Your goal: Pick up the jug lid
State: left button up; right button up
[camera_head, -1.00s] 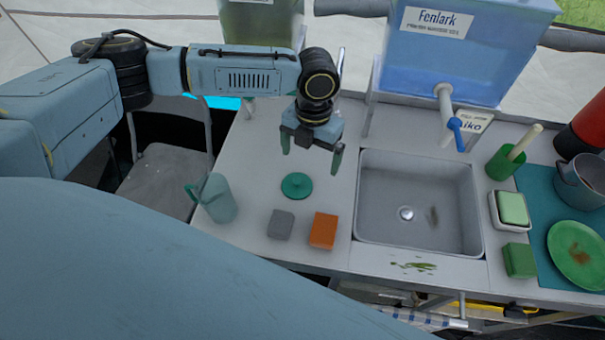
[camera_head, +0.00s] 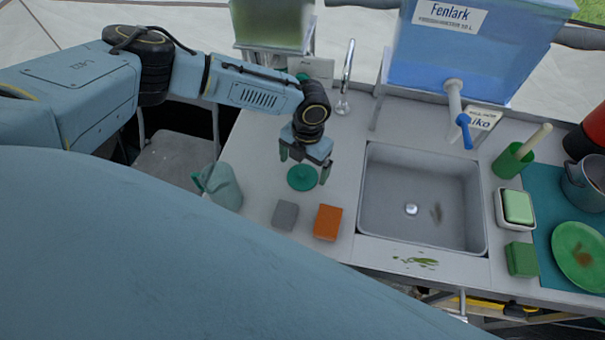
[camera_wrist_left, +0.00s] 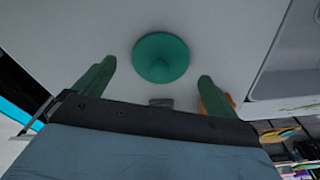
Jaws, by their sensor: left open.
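The jug lid (camera_head: 302,178) is a round green disc with a small raised knob, lying on the grey counter. In the left wrist view the lid (camera_wrist_left: 161,57) lies just ahead of the fingertips, between their lines. My left gripper (camera_head: 304,168) is open and empty, just above the lid, with its fingers to either side in the head view. The gripper also shows in the left wrist view (camera_wrist_left: 155,72). A grey-green jug (camera_head: 220,187) stands left of the lid. My right gripper is not in view.
A grey block (camera_head: 285,215) and an orange sponge (camera_head: 328,222) lie in front of the lid. The sink (camera_head: 418,205) is to the right. A chrome tap (camera_head: 345,80) stands behind. The counter around the lid is mostly clear.

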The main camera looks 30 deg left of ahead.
pick_arm(q)
notch_tip(320, 180, down, 2)
jog(key=shift+s+f, duration=0.1)
jog(key=shift+f, duration=0.05)
jog(key=c, duration=1)
jog(key=shift+c, duration=0.2)
